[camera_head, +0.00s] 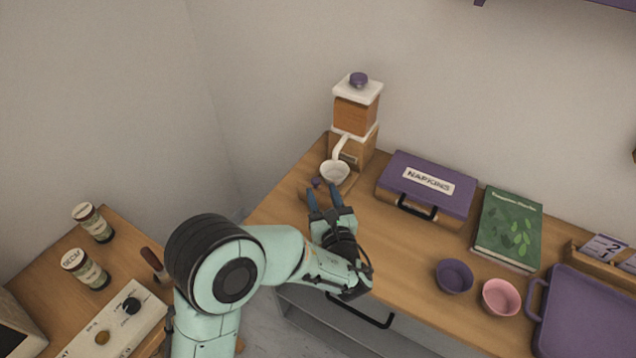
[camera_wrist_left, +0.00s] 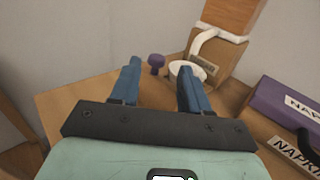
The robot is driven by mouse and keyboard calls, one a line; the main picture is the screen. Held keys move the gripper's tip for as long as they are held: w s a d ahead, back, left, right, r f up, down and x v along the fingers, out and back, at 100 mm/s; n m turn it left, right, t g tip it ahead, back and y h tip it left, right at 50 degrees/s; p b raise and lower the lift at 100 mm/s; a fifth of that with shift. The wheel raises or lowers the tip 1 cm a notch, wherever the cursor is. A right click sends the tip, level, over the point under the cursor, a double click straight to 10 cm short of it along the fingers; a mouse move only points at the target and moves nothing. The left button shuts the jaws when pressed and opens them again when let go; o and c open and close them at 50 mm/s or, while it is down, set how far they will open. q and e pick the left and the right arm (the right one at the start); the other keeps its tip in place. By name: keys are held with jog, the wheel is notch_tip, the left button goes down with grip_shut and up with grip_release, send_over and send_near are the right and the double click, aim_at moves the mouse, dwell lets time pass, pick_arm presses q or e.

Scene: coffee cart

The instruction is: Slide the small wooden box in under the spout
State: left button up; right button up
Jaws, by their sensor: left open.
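The dispenser (camera_head: 355,115) stands at the table's back left corner, with an amber hopper, a white lid and a wooden base. Its white spout (camera_head: 341,147) curves down toward a round white cup-like part (camera_head: 335,173); both show in the left wrist view, the spout (camera_wrist_left: 204,38) above the white part (camera_wrist_left: 180,66). A purple knob (camera_head: 316,182) lies just beyond my left gripper (camera_head: 323,189); it also shows in the left wrist view (camera_wrist_left: 155,61) between the fingers. I cannot clearly make out the small wooden box against the wood. The left gripper is open and empty.
A purple napkins case (camera_head: 428,187) stands right of the dispenser, with a green book (camera_head: 509,230) beyond. A purple bowl (camera_head: 453,276), a pink bowl (camera_head: 500,297) and a purple tray (camera_head: 590,315) are farther right. Jars (camera_head: 92,222) stand on the left counter.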

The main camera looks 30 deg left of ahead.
pick_arm(q)
jog(key=v, duration=0.8)
jog(key=shift+w, duration=0.1)
